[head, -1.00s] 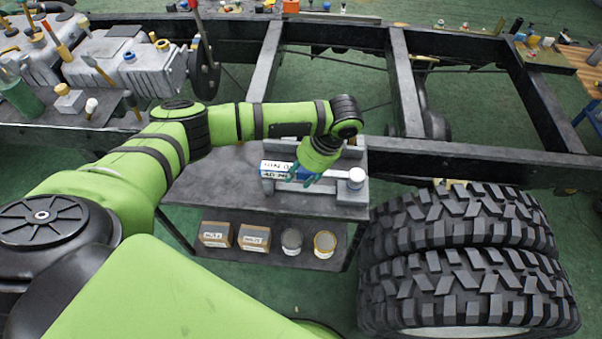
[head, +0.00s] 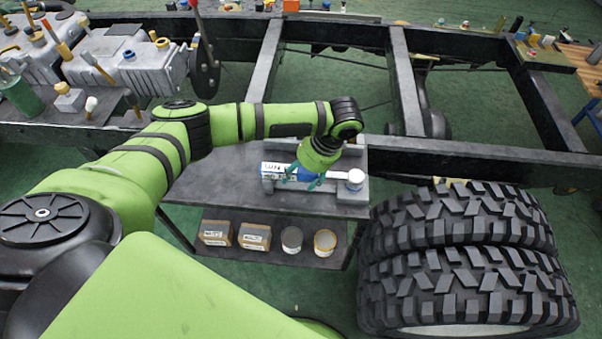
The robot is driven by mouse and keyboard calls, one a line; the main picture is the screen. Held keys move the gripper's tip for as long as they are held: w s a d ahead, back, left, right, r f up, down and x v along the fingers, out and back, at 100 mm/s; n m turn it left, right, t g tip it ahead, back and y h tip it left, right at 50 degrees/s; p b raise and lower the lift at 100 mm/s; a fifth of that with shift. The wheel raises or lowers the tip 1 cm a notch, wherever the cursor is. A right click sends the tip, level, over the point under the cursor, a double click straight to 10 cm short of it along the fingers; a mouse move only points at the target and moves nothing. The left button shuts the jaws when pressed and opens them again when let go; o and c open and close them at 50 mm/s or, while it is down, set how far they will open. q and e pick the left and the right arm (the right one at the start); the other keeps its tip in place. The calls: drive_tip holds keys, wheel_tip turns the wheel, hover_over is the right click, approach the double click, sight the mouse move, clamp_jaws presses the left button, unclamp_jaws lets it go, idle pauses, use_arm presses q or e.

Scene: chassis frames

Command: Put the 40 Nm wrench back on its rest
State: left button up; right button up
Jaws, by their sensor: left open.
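The 40 Nm wrench (head: 275,169) has a blue and white labelled handle at the left and a pale round head at the right. It lies along the grey rest (head: 352,196) on the dark bench, with its head over the right block. Whether it is fully seated is hard to tell. My left gripper (head: 302,182) is open, its teal fingertips spread at the middle of the wrench. The green wrist hides part of the wrench and rest behind it. My right gripper is not in view.
The bench top (head: 215,180) is bare left of the rest. Boxes (head: 254,237) and round tins (head: 325,241) stand on the lower shelf. Big tires (head: 460,250) stand close at the right. The black chassis frame (head: 470,160) runs behind the bench.

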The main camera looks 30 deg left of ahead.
use_arm(q)
drive_tip(key=v, duration=1.1)
drive_tip(key=shift+r, duration=0.35)
drive_tip(key=shift+d, duration=0.15)
